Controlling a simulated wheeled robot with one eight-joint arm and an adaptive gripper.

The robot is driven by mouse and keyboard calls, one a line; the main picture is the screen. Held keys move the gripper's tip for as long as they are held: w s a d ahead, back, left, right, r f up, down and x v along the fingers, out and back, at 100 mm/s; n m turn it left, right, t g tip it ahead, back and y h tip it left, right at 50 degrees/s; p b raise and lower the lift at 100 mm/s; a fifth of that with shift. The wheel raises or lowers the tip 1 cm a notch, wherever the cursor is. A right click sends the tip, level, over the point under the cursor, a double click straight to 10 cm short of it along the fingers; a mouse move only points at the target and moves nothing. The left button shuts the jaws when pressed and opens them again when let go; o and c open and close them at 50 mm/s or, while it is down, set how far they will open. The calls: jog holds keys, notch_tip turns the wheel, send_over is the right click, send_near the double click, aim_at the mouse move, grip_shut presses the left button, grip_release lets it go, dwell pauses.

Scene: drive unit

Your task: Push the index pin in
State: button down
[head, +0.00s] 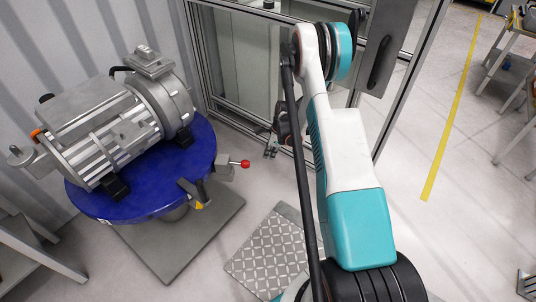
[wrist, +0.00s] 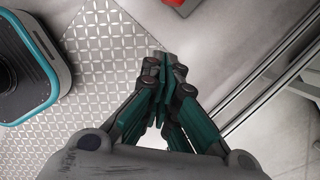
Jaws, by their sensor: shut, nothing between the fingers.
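The index pin shows as a red ball knob (head: 245,163) on a short rod, sticking out to the right of a grey block (head: 224,169) at the edge of the blue round table (head: 195,160). The rod's far end is hidden in the block. My gripper (head: 271,149) is to the right of the knob in the head view, apart from it and partly hidden by my arm. In the wrist view my gripper (wrist: 164,62) is shut and empty, its fingertips over the floor. A red patch (wrist: 174,3) is cut off at that view's top edge; I cannot tell what it is.
A grey motor-like drive unit (head: 125,125) is clamped on the blue table. A glazed metal-framed enclosure (head: 240,60) stands behind my gripper. A patterned floor plate (head: 268,250) lies in front. A grey bench (head: 30,255) is at the left. Open floor lies at the right.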

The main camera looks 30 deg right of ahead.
aim_at(249, 162)
jog(key=w+a+f+b, duration=0.3)
jog(key=a+f, duration=0.1)
jog(key=f, duration=0.2)
jog(key=shift+w+f+b, duration=0.25)
jog(key=shift+w+b, duration=0.1)
jog(key=shift+a, duration=0.1)
jog(key=w+a, duration=0.2)
jog(key=a, duration=0.1)
jog(key=shift+w, duration=0.15)
jog(key=shift+d, duration=0.2)
